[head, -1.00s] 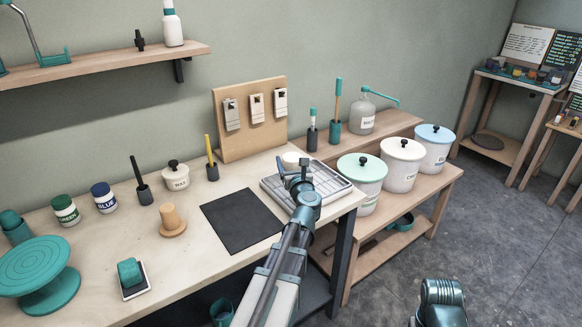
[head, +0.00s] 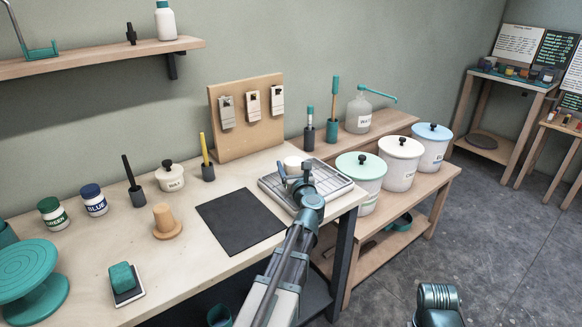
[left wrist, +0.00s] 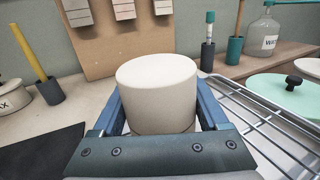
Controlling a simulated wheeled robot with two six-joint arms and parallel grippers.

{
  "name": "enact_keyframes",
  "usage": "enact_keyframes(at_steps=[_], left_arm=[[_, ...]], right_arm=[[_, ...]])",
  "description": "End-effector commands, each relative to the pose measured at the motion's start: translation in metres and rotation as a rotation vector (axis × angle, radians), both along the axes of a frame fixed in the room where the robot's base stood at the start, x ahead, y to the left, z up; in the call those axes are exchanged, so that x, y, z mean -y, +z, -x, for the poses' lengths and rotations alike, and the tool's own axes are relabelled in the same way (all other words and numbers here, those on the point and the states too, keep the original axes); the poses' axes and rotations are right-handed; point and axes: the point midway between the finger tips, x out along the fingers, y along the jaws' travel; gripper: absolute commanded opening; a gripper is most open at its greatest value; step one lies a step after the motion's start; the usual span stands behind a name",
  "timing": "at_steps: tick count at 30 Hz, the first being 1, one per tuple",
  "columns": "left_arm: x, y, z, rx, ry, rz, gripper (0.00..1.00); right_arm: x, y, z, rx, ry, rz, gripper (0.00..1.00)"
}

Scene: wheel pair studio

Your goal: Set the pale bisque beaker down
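The pale bisque beaker (head: 293,164) is at the back left part of the wire rack tray (head: 332,199) on the bench. In the left wrist view the beaker (left wrist: 157,92) stands upright between my two blue fingers, which press close on both sides. My left gripper (head: 298,176) is shut on it. The beaker's base is hidden by the gripper, so I cannot tell whether it touches the rack. The rack wires (left wrist: 262,113) show to the right of the beaker in the wrist view.
A dark mat (head: 240,222) lies left of the rack. A pegboard with tags (head: 240,145) stands behind. A wax pot (head: 170,180) and a yellow-handled brush holder (head: 208,172) are further left. Lidded buckets (head: 360,185) stand on the lower shelf to the right.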

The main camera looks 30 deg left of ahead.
Motion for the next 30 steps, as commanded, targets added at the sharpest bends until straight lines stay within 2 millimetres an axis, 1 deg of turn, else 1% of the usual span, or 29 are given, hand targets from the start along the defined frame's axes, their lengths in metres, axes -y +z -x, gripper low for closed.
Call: enact_keyframes(at_steps=[1, 3, 10, 13, 17, 24, 30], left_arm=[[0.000, 0.000, 0.000, 0.000, 0.000, 0.000, 0.87], [0.000, 0.000, 0.000, 0.000, 0.000, 0.000, 1.00], [0.000, 0.001, 0.000, 0.000, 0.000, 0.000, 1.00], [0.000, 0.006, 0.000, 0.000, 0.000, 0.000, 1.00], [0.016, 0.003, 0.017, 0.000, -0.003, 0.000, 1.00], [0.051, 0.002, 0.053, 0.000, -0.003, 0.000, 1.00], [0.074, 0.002, 0.075, 0.000, -0.002, 0.000, 1.00]], right_arm=[[0.000, 0.000, 0.000, 0.000, 0.000, 0.000, 0.50], [0.000, 0.000, 0.000, 0.000, 0.000, 0.000, 0.50], [0.000, 0.001, 0.000, 0.000, 0.000, 0.000, 0.50], [0.000, 0.006, 0.000, 0.000, 0.000, 0.000, 0.50], [0.000, 0.003, 0.000, 0.000, 0.000, 0.000, 0.50], [0.000, 0.002, 0.000, 0.000, 0.000, 0.000, 0.50], [0.000, 0.002, 0.000, 0.000, 0.000, 0.000, 0.50]])
